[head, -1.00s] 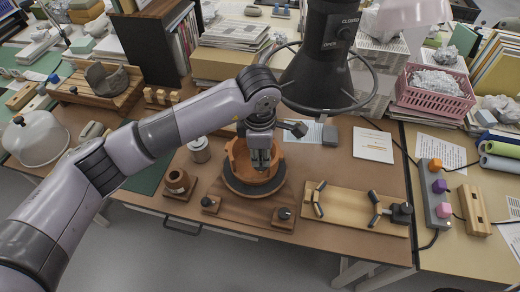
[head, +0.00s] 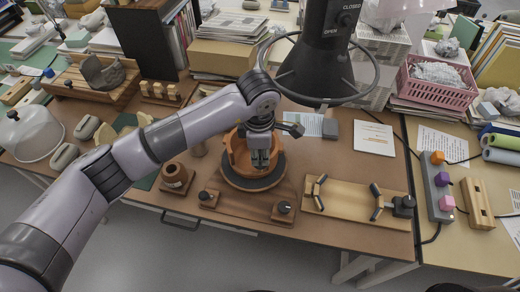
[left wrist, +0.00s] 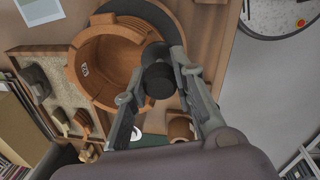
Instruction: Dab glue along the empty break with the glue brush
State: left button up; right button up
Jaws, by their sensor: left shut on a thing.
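An orange-brown clay vessel (left wrist: 102,62) with an open, stepped rim stands on a dark round turntable; it also shows in the head view (head: 236,158). My left gripper (head: 261,160) is over the vessel's near right side in the head view. In the left wrist view the gripper (left wrist: 157,92) is shut on a dark, round-ended thing (left wrist: 158,80), seen end-on, which looks like the glue brush's handle. Its bristles are hidden, so I cannot tell whether they touch the break. My right gripper is not in view.
A small brown pot (head: 176,176) stands left of the turntable's wooden base (head: 240,205). A wooden cradle with dark clamps (head: 340,206) lies to the right. A dark extraction hood (head: 315,70) hangs behind the vessel.

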pick_arm(q)
jog(key=shift+w+f, duration=0.15)
jog(key=shift+f, duration=0.45)
jog(key=shift+a+r+p, duration=0.3)
jog(key=shift+a+p, duration=0.3)
jog(key=shift+w+a+b, duration=0.55)
jog(key=shift+w+a, duration=0.25)
jog(key=shift+a, duration=1.85)
notch_tip(320, 180, up, 8)
jog(key=s+p, duration=0.2)
jog(key=p, duration=0.2)
jog(key=shift+a, duration=0.2)
